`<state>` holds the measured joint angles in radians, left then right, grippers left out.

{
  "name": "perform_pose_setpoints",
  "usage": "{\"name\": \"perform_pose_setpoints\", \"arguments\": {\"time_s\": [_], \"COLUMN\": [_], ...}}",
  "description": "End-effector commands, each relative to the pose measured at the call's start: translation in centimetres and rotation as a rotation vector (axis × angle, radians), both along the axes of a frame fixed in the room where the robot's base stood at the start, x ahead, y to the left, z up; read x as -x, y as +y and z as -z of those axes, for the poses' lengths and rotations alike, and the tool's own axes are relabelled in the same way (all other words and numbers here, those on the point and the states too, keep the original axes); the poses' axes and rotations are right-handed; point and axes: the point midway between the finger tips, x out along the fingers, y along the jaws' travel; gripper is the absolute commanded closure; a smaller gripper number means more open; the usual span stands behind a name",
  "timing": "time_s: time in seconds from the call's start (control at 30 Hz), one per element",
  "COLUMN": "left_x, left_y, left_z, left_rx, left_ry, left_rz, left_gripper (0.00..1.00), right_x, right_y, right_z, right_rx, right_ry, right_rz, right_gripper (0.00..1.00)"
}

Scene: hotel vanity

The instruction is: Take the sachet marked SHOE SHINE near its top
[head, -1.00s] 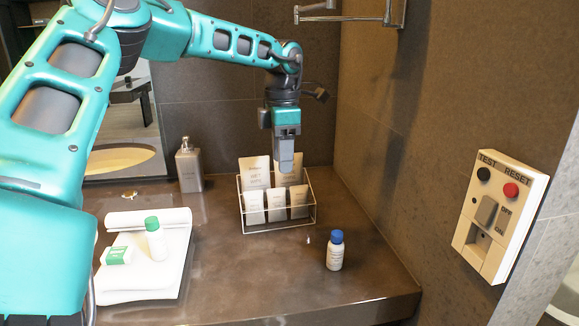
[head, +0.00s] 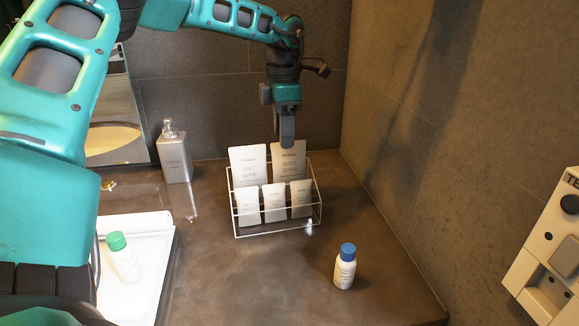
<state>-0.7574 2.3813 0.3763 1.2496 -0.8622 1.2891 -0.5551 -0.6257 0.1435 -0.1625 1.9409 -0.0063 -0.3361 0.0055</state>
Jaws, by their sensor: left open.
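The SHOE SHINE sachet (head: 289,166) stands upright at the back right of a white wire rack (head: 236,235). Its label is readable, and its top edge is partly covered by my gripper. My left gripper (head: 287,143) points down at the top of this sachet, with its fingers overlapping the sachet's upper edge in the head view. The jaws are open, but the gap is seen edge-on, so I cannot tell whether the sachet lies between them. The WET WIPE sachet (head: 249,168) stands beside it on the left. My right gripper is not in view.
Several smaller sachets stand in the rack's front row, one of them in the middle (head: 274,203). A grey soap dispenser (head: 174,156) is left of the rack. A blue-capped bottle (head: 345,268) stands front right. A wall closes the right.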

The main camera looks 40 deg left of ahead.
Motion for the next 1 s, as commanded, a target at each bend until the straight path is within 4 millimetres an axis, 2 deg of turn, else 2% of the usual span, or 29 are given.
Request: {"name": "perform_pose_setpoints", "arguments": {"time_s": [0.3,0.6,1.0], "left_x": [0.0,0.0,0.0], "left_y": [0.5,0.5,0.5], "left_z": [4.4,4.9,4.9], "left_rx": [0.000,0.000,-0.001], "left_ry": [0.002,-0.001,-0.001], "left_rz": [0.001,0.000,0.000], "left_gripper": [0.51,0.51,0.88], "right_x": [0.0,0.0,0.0], "right_y": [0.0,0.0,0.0], "right_z": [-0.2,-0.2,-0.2], "right_rx": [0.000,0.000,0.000], "right_ry": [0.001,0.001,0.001], "right_rz": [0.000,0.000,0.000], "right_gripper": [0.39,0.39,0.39]}}
